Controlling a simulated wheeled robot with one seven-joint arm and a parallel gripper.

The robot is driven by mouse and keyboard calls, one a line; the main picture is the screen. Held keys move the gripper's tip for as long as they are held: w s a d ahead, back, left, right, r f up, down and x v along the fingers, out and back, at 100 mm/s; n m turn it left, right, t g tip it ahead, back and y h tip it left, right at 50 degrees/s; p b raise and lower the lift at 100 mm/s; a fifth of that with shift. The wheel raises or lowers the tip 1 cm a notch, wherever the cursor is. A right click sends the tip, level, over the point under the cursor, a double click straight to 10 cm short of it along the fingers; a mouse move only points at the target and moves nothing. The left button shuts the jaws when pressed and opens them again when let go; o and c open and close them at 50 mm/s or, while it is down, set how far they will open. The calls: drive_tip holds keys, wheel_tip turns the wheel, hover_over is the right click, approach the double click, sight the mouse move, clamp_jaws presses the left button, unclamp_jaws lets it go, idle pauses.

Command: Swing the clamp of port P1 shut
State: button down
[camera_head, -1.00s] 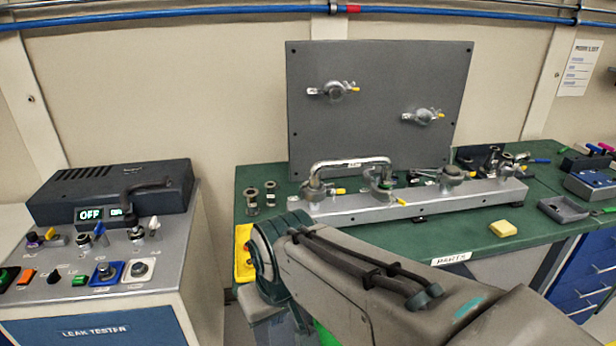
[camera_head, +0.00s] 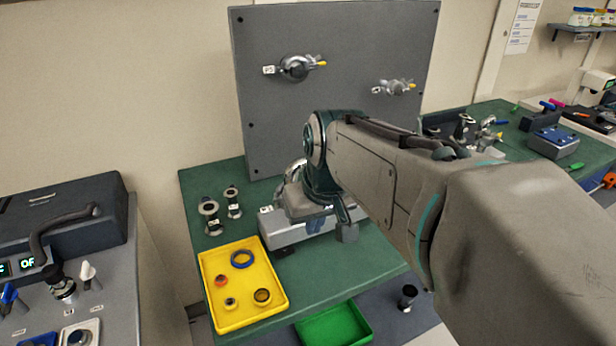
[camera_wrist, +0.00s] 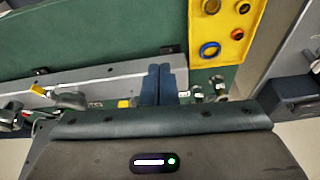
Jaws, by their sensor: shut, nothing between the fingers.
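The grey manifold bar (camera_head: 285,234) lies on the green bench, largely hidden in the head view by my arm. A white tag (camera_head: 265,210) sits at its left end, too small to read; part of a silver bent pipe (camera_head: 292,172) shows behind. Port P1's clamp cannot be made out there. In the wrist view the bar (camera_wrist: 110,80) runs to my gripper (camera_wrist: 158,75), whose blue fingers are together and empty over its end. A yellow tab (camera_wrist: 125,103) shows just left of the fingers, its body hidden. A silver clamp with yellow tip (camera_wrist: 70,100) is farther left.
An upright grey panel (camera_head: 340,60) carries two clamped ports. A green tray (camera_head: 335,325) lies lower, in front. The leak tester (camera_head: 85,225) is at left.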

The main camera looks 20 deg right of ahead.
drive_tip(key=w+d+r+b, duration=0.3)
drive_tip(key=w+d, duration=0.3)
drive_tip(key=d, duration=0.3)
drive_tip(key=w+f+p, duration=0.1)
drive_tip(key=w+f, duration=0.6)
drive_tip(key=f, duration=0.1)
drive_tip(key=shift+w+d+f+m+t, duration=0.3)
drive_tip(key=shift+d+f+t, duration=0.05)
drive_tip(key=shift+t, duration=0.05)
drive_tip(key=shift+w, duration=0.1)
drive_tip(key=shift+w+d, duration=0.15)
drive_tip(key=shift+w, duration=0.2)
drive_tip(key=shift+s, duration=0.15)
